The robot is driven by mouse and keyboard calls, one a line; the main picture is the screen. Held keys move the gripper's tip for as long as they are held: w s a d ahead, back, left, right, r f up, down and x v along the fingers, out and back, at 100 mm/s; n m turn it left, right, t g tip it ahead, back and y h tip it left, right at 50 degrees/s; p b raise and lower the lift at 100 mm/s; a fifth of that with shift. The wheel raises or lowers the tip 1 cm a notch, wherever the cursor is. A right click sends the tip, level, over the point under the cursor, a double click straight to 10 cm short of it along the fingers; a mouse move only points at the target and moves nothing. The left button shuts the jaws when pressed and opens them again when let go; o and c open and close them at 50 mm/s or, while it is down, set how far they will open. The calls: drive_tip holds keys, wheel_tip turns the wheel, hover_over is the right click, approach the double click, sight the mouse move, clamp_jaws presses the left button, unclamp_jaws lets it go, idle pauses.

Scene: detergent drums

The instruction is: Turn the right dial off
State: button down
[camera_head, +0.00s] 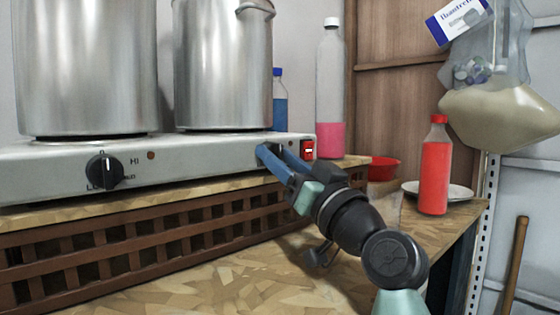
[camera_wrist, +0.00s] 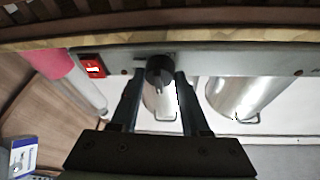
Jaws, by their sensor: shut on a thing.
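The hot plate (camera_head: 200,158) has a light grey front panel. Its left dial (camera_head: 103,171) is black, with a white mark pointing up. My gripper (camera_head: 276,152) reaches the panel's right end and hides most of the right dial in the head view. In the wrist view, which is upside down, the black right dial (camera_wrist: 160,70) sits between the fingertips of my gripper (camera_wrist: 160,74). The fingers are shut on the dial, one on each side. A light mark shows on the dial, but its exact setting is hard to read.
A red switch (camera_head: 308,150) is just right of my gripper. Two steel pots (camera_head: 85,65) (camera_head: 222,65) stand on the hot plate. A pink-filled bottle (camera_head: 330,95), red bowl (camera_head: 382,168) and red bottle (camera_head: 434,170) stand to the right.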

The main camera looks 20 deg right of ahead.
drive_tip(key=shift+c, duration=1.9)
unclamp_jaws()
drive_tip(key=s+d+f+p, duration=0.1)
drive_tip(key=s+d+p, duration=0.1)
drive_tip(key=s, duration=1.2)
drive_tip(key=shift+s+d, duration=0.25)
drive_tip(key=shift+d, duration=0.4)
